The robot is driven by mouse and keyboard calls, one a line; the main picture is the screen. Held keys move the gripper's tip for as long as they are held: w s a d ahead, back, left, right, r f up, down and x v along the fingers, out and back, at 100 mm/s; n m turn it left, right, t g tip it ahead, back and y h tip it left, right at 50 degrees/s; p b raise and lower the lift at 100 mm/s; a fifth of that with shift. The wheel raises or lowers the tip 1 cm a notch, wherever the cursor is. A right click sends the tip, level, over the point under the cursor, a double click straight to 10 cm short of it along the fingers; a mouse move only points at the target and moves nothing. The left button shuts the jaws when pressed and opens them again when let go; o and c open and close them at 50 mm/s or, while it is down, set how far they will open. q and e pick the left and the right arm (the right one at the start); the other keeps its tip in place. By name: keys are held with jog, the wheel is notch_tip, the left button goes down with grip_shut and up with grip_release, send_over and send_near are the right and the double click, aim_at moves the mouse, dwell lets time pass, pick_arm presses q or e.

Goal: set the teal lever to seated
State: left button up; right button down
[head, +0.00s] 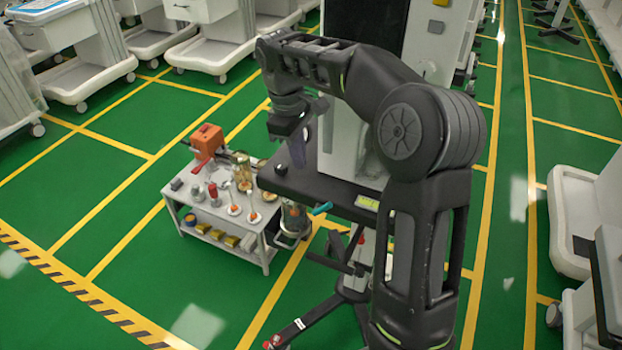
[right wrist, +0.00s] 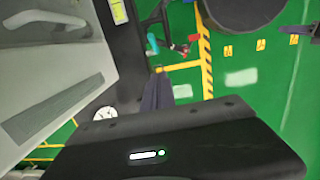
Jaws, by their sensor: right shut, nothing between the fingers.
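The teal lever (head: 322,208) sticks out at the front edge of the anaesthesia cart's dark worktop (head: 318,190), just left of a yellow-green label. It also shows in the right wrist view (right wrist: 152,43), near the top, beside a red part. My right gripper (head: 298,147) hangs above the left part of the worktop, up and to the left of the lever and apart from it. Its fingers (right wrist: 157,93) are closed together with nothing between them. The lower mount of the lever is partly hidden under the worktop. My left gripper is not in view.
A low white table (head: 225,220) left of the cart holds an orange box (head: 207,141), glass vessels and small parts. The cart's tall pale body (head: 345,150) stands behind my right arm. A red-tipped pedal base (head: 300,324) lies below.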

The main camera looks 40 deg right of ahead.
jog(key=f, duration=0.1)
jog(key=b, duration=0.2)
send_near(320, 209)
notch_tip(320, 209, down, 2)
jog(key=w+a, duration=0.1)
jog(key=w, duration=0.1)
jog(key=shift+s+d+f, duration=0.3)
jog(key=shift+f, duration=0.25)
jog(key=shift+s+d+f, duration=0.3)
jog(key=shift+s+f, duration=0.05)
jog(key=shift+f, duration=0.2)
jog(key=shift+s+d+f, duration=0.25)
jog(key=shift+s+f, duration=0.05)
jog(key=shift+f, duration=0.2)
jog(key=shift+s, duration=0.1)
jog(key=shift+s+d+b, duration=0.15)
jog(key=shift+b, duration=0.15)
